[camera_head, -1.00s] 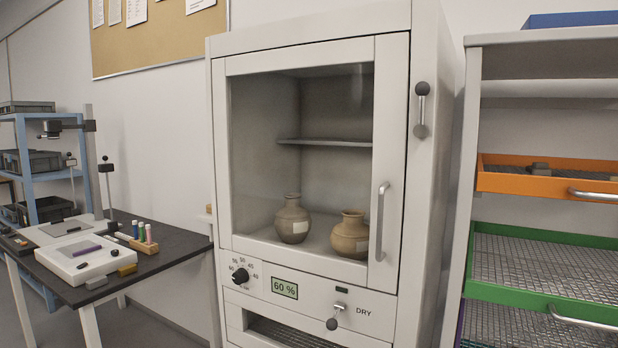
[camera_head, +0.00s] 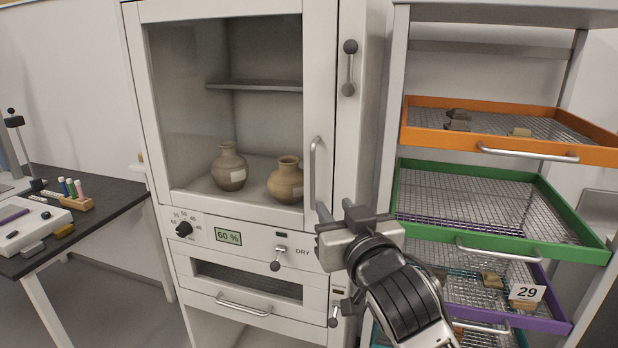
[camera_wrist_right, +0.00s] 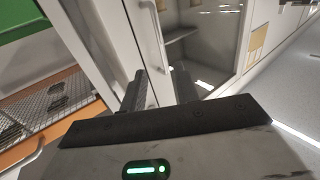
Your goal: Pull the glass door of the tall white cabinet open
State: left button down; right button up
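The tall white cabinet (camera_head: 356,150) stands in the middle of the head view. Its glass door (camera_head: 185,95) looks shut, with a vertical metal handle (camera_head: 313,172) on its right side. The handle (camera_wrist_right: 154,35) also shows in the right wrist view, beyond the fingertips. My right gripper (camera_head: 335,208) is just below and right of the handle's lower end. In the right wrist view its two fingers (camera_wrist_right: 159,75) stand apart with nothing between them. I cannot tell whether it touches the door. My left gripper is out of view.
Two clay jars (camera_head: 229,168) (camera_head: 286,181) stand inside the cabinet, under a shelf (camera_head: 255,86). A rack with orange (camera_head: 413,136), green (camera_head: 408,230) and purple trays is close on the right. A dark table (camera_head: 110,205) stands left. A knobbed lever (camera_head: 349,70) is on the cabinet's side.

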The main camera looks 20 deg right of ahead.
aim_at(313, 180)
jog(key=w+p, duration=0.1)
jog(key=w, duration=1)
jog(key=shift+w+p, duration=0.3)
jog(key=shift+p, duration=0.05)
grip_shut()
